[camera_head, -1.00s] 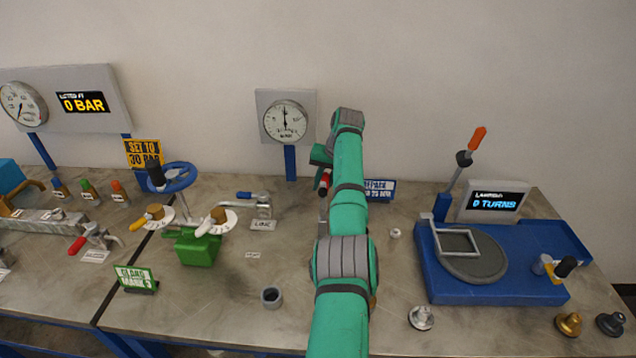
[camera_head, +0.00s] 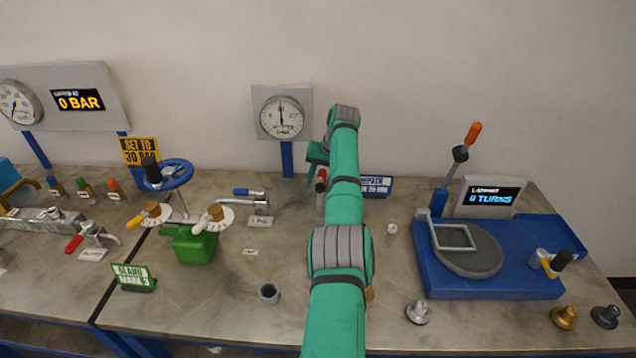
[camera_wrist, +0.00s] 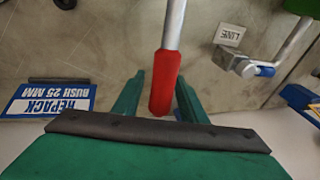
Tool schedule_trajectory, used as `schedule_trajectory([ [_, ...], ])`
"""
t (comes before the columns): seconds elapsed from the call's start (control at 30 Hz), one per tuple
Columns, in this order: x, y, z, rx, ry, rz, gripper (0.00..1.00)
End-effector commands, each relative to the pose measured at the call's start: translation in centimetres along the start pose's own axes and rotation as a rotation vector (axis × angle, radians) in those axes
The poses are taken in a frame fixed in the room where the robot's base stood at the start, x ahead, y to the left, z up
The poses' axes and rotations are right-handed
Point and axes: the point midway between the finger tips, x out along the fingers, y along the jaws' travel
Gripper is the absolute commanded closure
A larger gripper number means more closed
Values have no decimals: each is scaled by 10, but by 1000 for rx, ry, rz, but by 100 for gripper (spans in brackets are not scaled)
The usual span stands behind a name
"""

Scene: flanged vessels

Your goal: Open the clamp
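A metal lever with a red grip (camera_wrist: 165,84) shows in the wrist view, running up from between my fingers. In the head view the red grip (camera_head: 321,180) shows just left of my arm, and the rest of that fitting is mostly hidden behind the arm. My gripper (camera_wrist: 159,94) is open, with one green finger on each side of the red grip. I cannot tell whether a finger touches it. My gripper also shows in the head view (camera_head: 317,156), partly hidden by my arm. Another red-handled lever (camera_head: 75,243) is at the far left.
A blue-handled lever (camera_head: 248,192) on a "LINE" fitting stands to the left. A "REPACK" sign (camera_head: 377,185) is just right of my arm.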

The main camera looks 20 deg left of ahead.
Motion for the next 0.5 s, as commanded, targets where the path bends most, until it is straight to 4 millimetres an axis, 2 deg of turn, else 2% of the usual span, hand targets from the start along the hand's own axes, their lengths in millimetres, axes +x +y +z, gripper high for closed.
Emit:
schedule_trajectory([
  [0.23,-13,0,-2,-1,6,0,62],
  [0.5,-62,0,-1,-1,6,1,62],
])
